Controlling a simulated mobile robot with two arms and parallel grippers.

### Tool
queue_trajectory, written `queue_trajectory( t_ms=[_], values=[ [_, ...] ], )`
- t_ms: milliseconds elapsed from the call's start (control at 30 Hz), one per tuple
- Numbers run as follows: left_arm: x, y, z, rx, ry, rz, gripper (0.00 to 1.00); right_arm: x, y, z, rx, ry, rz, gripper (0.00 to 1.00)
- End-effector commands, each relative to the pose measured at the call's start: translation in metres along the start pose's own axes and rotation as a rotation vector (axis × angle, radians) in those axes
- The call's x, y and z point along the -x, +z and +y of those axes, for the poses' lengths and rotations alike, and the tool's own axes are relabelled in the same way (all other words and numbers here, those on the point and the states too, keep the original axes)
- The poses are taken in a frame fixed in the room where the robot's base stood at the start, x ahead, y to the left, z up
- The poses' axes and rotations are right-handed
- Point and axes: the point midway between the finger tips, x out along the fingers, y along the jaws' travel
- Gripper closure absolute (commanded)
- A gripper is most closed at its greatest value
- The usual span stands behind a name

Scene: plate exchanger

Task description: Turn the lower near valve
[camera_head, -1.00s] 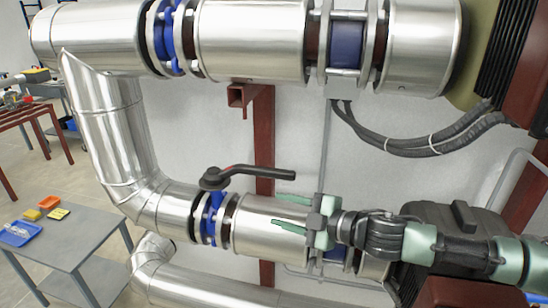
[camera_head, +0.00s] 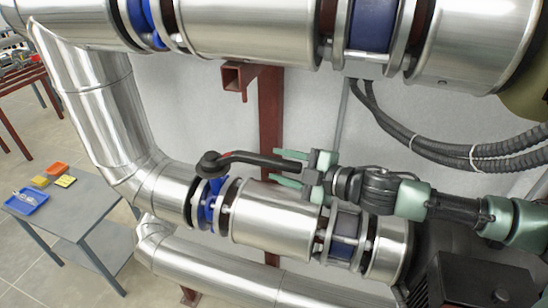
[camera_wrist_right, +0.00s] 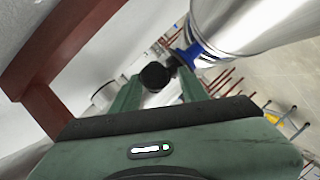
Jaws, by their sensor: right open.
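The valve's black lever handle (camera_head: 255,158) runs to the right from its round hub (camera_head: 209,165), above the blue valve body (camera_head: 212,203) on the lower silver pipe (camera_head: 270,214). My right gripper (camera_head: 287,168) comes in from the right with its green fingers open, one above and one below the free end of the handle. In the right wrist view the handle's dark round end (camera_wrist_right: 157,76) shows between the two open fingers (camera_wrist_right: 158,88). Whether a finger touches it I cannot tell. My left gripper is not in view.
An upper silver pipe (camera_head: 250,30) runs across the top. A red-brown post (camera_head: 270,115) stands behind the handle. Black cables (camera_head: 440,150) hang at the right. A grey table (camera_head: 85,215) with a blue tray (camera_head: 27,201) stands at the lower left.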

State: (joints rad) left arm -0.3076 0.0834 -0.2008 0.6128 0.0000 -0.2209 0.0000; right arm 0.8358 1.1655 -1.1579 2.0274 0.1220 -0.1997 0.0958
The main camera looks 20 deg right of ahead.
Motion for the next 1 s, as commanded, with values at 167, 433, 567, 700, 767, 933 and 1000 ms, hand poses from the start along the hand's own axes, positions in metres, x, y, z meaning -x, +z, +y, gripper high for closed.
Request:
queue_trajectory(
  t_ms=[167,433,567,700,767,933,1000],
  values=[
    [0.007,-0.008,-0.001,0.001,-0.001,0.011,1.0,-0.02,-0.001,0.001,-0.001,0.0,0.001,0.56],
    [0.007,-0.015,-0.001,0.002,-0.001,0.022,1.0,-0.026,0.0,0.0,0.001,0.0,-0.001,0.56],
    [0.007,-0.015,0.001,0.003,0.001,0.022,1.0,-0.026,0.0,0.0,0.0,0.0,0.0,0.67],
    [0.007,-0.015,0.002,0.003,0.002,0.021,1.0,-0.026,0.0,0.0,0.0,0.0,0.0,1.0],
    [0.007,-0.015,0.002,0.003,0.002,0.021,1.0,-0.025,0.0,0.0,0.0,0.0,0.0,1.0],
    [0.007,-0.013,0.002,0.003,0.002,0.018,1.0,-0.025,0.0,0.0,0.0,0.0,0.0,1.0],
    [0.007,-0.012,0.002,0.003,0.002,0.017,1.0,-0.025,0.0,0.0,-0.001,0.0,0.0,1.0]
  ],
)
